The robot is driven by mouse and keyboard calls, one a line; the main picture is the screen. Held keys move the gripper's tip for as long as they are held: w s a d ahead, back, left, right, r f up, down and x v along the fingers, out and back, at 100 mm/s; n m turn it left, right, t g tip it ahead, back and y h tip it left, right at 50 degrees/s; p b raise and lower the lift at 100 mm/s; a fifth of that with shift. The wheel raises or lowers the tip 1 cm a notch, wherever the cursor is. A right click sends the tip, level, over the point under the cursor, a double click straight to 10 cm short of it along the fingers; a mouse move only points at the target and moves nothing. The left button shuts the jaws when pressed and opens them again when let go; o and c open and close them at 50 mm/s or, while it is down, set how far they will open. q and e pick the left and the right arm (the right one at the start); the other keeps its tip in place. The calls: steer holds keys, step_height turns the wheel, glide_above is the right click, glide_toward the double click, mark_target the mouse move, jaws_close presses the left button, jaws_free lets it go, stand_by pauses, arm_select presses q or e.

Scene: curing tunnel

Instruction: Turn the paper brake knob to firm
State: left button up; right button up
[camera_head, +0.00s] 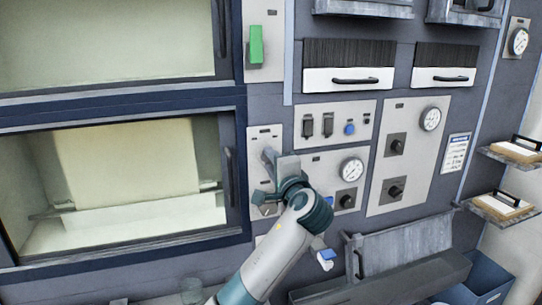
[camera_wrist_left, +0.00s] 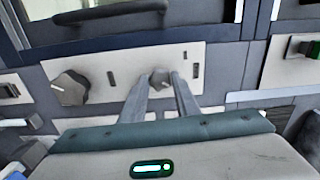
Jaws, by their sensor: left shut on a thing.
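A narrow pale panel (camera_head: 256,140) stands just right of the lower window. My left gripper (camera_head: 268,158) reaches it from below and covers part of it. In the left wrist view, my left gripper's fingers (camera_wrist_left: 162,88) are closed around a small grey knob (camera_wrist_left: 161,77) on that panel. A larger dark knob (camera_wrist_left: 70,88) sits to the left on the same panel, apart from the fingers. I cannot read any label, so I cannot tell which knob is the paper brake or its setting. My right gripper is not in view.
Right of my left gripper are a panel with black switches and a blue button (camera_head: 349,129), a gauge (camera_head: 352,170) and dark knobs (camera_head: 394,189). A green lever (camera_head: 256,44) is above. The lower window's dark handle (camera_head: 230,176) is close on the left.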

arm_select(q)
steer(key=shift+r+m+p, duration=0.1)
steer(key=shift+m+p, duration=0.55)
steer(key=shift+m, duration=0.55)
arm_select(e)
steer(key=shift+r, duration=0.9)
arm_select(q)
steer(key=o, duration=1)
steer(key=shift+w, duration=0.1)
steer(key=shift+o, duration=0.2)
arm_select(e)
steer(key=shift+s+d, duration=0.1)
